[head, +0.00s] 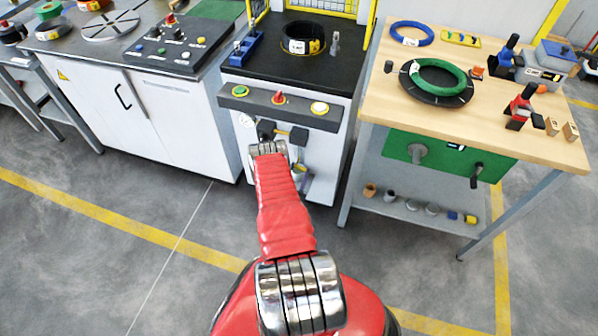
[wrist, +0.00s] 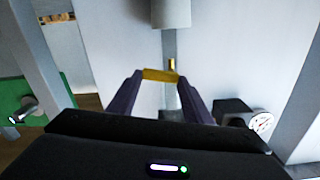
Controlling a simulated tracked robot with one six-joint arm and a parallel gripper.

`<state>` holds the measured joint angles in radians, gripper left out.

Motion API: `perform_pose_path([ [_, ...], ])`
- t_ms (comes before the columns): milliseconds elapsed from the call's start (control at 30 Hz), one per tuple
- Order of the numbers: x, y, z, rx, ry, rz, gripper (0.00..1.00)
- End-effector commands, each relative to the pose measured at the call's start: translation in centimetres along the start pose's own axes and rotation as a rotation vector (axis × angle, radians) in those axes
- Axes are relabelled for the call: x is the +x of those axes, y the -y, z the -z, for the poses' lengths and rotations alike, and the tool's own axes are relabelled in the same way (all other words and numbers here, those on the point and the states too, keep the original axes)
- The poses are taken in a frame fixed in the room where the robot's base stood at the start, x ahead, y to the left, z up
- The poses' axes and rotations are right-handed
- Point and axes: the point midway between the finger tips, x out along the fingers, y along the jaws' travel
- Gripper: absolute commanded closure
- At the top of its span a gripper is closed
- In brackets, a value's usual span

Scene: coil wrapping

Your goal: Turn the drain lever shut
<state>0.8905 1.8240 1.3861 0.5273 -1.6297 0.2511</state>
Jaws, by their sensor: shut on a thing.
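The drain lever (wrist: 161,74) is a short yellow bar in the middle of the wrist view, lying crosswise and slightly tilted. My gripper (wrist: 160,80) is shut on it, with one dark purple finger at each end of the bar. A small brass stem (wrist: 171,64) shows just behind the lever. A grey cylinder (wrist: 171,12) is above it in the wrist view. In the head view, my arm reaches to the front of the white middle cabinet (head: 318,165), and the lever and fingertips are too small to make out clearly.
A round pressure gauge (wrist: 262,122) sits close beside my gripper and also shows on the cabinet front (head: 246,120). A control bar with buttons (head: 280,105) juts out above. The wooden workbench (head: 375,100) stands to the right. The floor (head: 120,210) to the left is clear.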

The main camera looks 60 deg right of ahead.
Motion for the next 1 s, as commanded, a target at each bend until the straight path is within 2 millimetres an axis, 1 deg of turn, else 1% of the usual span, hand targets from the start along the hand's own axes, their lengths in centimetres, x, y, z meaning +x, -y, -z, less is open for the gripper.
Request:
perform_pose_path([
  [33,-0.02,0.26,0.06,-0.024,0.0,0.005,0.77],
  [333,-0.04,0.52,0.41,-0.2,-0.001,0.007,0.77],
  [467,-0.05,0.6,0.47,-0.231,-0.001,0.008,0.77],
  [733,-0.04,0.69,0.48,-0.233,-0.002,0.01,0.77],
  [767,-0.04,0.69,0.49,-0.233,-0.002,0.01,0.53],
  [1000,-0.03,0.53,0.48,-0.232,-0.001,0.006,0.36],
])
